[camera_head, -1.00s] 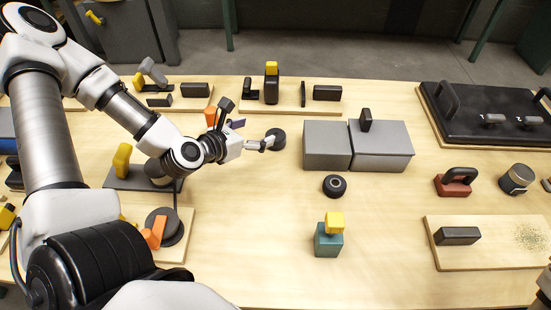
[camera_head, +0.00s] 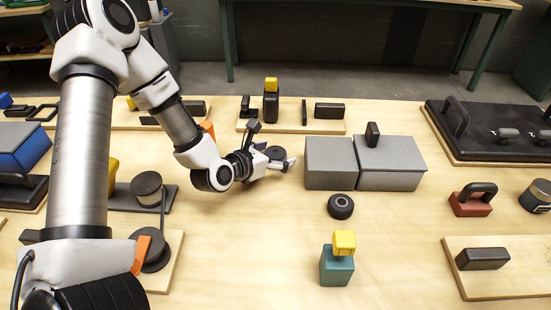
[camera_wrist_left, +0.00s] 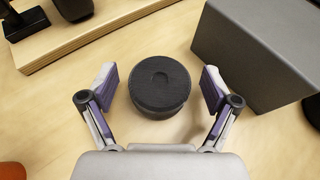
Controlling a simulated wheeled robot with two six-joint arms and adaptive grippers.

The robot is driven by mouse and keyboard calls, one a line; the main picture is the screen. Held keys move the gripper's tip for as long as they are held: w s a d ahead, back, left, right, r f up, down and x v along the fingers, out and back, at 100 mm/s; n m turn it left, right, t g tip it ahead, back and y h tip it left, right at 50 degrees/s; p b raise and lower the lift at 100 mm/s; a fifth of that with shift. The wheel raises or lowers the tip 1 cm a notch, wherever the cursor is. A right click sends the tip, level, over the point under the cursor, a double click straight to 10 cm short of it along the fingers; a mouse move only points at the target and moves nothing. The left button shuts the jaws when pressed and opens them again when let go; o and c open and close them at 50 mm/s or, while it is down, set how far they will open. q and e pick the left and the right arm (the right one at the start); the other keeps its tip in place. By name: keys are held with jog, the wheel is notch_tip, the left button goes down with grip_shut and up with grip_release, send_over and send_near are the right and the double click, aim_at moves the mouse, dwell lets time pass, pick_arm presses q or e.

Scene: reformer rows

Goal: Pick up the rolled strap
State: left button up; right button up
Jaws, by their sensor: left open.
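A dark, round, ribbed roll (camera_wrist_left: 160,80), which looks like the rolled strap, stands flat on the wooden table in the left wrist view. It has a small dimple in its top. In the head view the roll (camera_head: 275,152) is partly hidden behind my left gripper (camera_head: 277,161). My left gripper, seen in the left wrist view (camera_wrist_left: 159,88), is open with one finger on each side of the roll. Gaps show between the fingers and the roll. A second black roll (camera_head: 340,206) with a pale centre lies apart, further right.
Grey boxes (camera_head: 331,163) stand just right of my gripper. A wooden board (camera_head: 247,124) with dark blocks lies behind. A teal block with a yellow top (camera_head: 337,266) is in front. The table in front of the gripper is clear.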

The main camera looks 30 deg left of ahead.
pick_arm(q)
jog(key=c, duration=1.3)
jog(key=shift+o, duration=0.2)
jog(key=shift+r, duration=0.1)
